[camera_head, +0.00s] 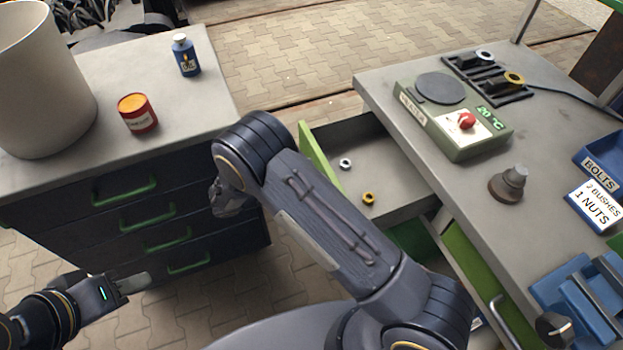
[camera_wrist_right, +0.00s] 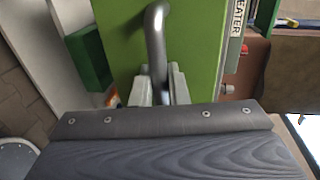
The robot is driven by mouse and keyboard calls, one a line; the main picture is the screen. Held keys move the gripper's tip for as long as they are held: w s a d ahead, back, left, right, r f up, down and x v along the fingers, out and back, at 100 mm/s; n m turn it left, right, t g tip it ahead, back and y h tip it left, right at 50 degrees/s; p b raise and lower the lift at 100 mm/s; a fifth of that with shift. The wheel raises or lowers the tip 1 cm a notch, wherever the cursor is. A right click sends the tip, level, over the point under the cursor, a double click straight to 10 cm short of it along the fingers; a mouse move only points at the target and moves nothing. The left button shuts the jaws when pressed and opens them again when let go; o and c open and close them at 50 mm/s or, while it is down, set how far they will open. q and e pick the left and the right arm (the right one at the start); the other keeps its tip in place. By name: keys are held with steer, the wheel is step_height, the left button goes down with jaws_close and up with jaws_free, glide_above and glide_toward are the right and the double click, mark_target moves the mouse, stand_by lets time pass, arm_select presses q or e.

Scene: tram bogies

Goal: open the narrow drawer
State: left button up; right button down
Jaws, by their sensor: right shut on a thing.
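A drawer with a green front (camera_head: 318,158) stands pulled out from the left side of the right-hand bench. A silver nut (camera_head: 345,164) and a brass-coloured nut (camera_head: 368,198) lie in it. In the right wrist view my right gripper (camera_wrist_right: 162,88) is shut on the curved metal handle (camera_wrist_right: 154,42) of a green drawer front (camera_wrist_right: 188,45). In the head view my right arm hides that gripper and handle. My left gripper (camera_head: 135,284) is low at the left, away from the drawer; its finger gap cannot be made out.
Another green drawer front (camera_head: 470,262) with a metal handle (camera_head: 503,318) is lower on the bench. A dark cabinet (camera_head: 50,222) with green handles stands left.

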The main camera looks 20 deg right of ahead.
steer(key=c, duration=1.8)
jaws_free()
steer(key=b+v, duration=0.1)
steer(key=v, duration=0.7)
